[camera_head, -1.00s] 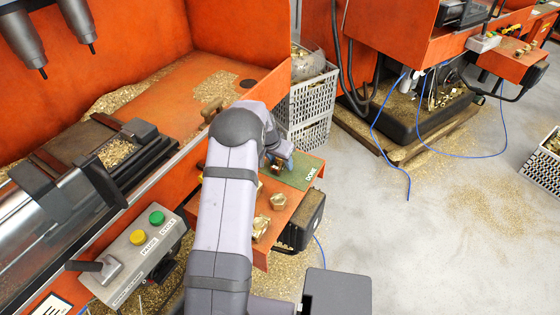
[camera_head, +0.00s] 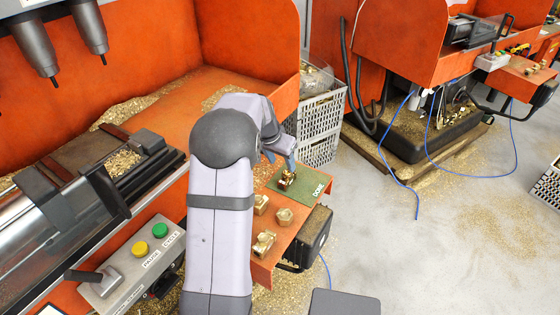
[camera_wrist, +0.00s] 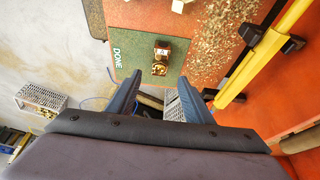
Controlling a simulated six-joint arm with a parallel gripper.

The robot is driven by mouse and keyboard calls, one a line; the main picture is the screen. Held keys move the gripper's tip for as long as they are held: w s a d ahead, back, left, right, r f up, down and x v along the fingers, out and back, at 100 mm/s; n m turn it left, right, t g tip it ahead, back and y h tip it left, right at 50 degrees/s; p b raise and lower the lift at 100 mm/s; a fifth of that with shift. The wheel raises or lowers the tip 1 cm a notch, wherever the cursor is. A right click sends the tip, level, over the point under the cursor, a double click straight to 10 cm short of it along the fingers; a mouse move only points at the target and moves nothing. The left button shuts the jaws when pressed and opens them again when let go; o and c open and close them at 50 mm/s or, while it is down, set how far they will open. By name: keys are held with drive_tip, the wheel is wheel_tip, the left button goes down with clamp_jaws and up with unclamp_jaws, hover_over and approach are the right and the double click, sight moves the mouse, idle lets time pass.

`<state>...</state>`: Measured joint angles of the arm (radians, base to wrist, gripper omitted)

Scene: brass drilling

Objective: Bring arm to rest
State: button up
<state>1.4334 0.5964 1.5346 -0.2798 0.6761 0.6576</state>
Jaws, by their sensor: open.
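My gripper (camera_wrist: 155,95) is open and empty in the wrist view, its two blue-grey fingers spread apart. In the head view my gripper (camera_head: 279,150) is partly hidden by my own arm, above the orange side shelf. A brass part (camera_head: 287,178) sits on the green mat marked DONE (camera_head: 311,185). In the wrist view the same brass part (camera_wrist: 160,68) lies on the green mat (camera_wrist: 128,80), just beyond the fingertips and apart from them.
More brass parts (camera_head: 264,243) lie on the orange shelf (camera_head: 292,229) near my arm. The orange machine wall (camera_head: 240,40) and two drill spindles (camera_head: 36,45) stand left. A control box (camera_head: 140,255) is at front left. A grey crate (camera_head: 322,118) stands behind the shelf; open floor is right.

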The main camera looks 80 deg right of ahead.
drive_tip(key=shift+w+a+r, duration=0.1)
drive_tip(key=shift+a+r, duration=0.15)
drive_tip(key=shift+r, duration=0.35)
